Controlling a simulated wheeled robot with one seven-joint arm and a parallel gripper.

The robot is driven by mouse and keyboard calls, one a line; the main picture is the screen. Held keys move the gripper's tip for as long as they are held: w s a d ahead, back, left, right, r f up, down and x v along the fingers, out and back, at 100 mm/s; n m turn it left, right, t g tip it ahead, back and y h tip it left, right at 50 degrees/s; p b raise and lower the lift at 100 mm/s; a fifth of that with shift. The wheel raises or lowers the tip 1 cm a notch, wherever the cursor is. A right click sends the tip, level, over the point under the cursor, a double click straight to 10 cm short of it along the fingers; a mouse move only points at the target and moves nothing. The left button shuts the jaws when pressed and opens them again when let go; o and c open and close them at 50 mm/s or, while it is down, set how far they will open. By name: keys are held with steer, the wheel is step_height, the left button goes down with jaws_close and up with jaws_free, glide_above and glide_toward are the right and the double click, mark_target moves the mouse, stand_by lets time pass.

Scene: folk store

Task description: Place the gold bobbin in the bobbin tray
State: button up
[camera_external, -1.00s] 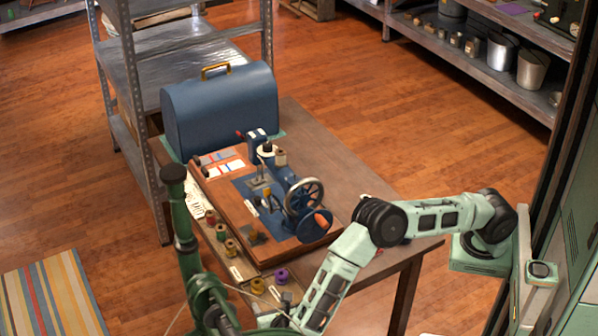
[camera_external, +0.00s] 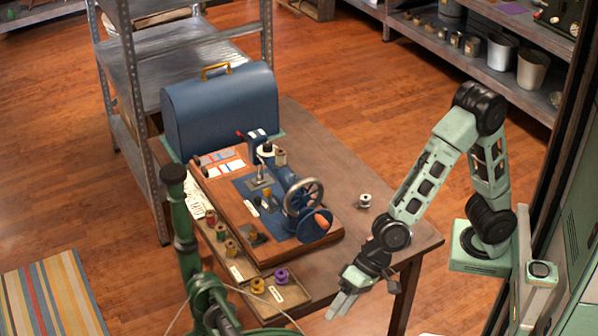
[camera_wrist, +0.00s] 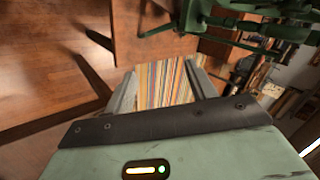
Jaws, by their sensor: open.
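The gold bobbin (camera_external: 257,286) stands upright at the table's front edge, in the left part of the shallow bobbin tray (camera_external: 292,297). My gripper (camera_external: 334,311) is right of the tray and apart from the gold bobbin, pointing down and left. In the wrist view my gripper (camera_wrist: 160,72) has its two fingers spread with nothing between them. Neither the gold bobbin nor the tray can be made out in the wrist view.
A sewing machine (camera_external: 290,205) on a wooden base fills the table's middle. Several thread spools (camera_external: 221,232) stand along its left side. A small silver bobbin (camera_external: 364,201) stands on the right. A green machine (camera_external: 185,215) stands close in front. A blue case (camera_external: 220,110) is behind.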

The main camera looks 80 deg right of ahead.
steer(key=s+d+f+n+g+h, duration=0.2)
steer(key=s+d+n+h, duration=0.1)
steer(key=s+d+n, duration=0.3)
steer(key=s+d+f+n+g+h, duration=0.2)
steer(key=s+d+n, duration=0.4)
steer(key=s+d, duration=0.5)
steer(key=d+h, duration=0.1)
steer(key=d, duration=0.1)
steer(key=shift+d+n+g, duration=0.3)
steer(key=shift+d+g, duration=0.05)
steer(key=shift+g, duration=0.05)
steer(key=shift+f, duration=0.1)
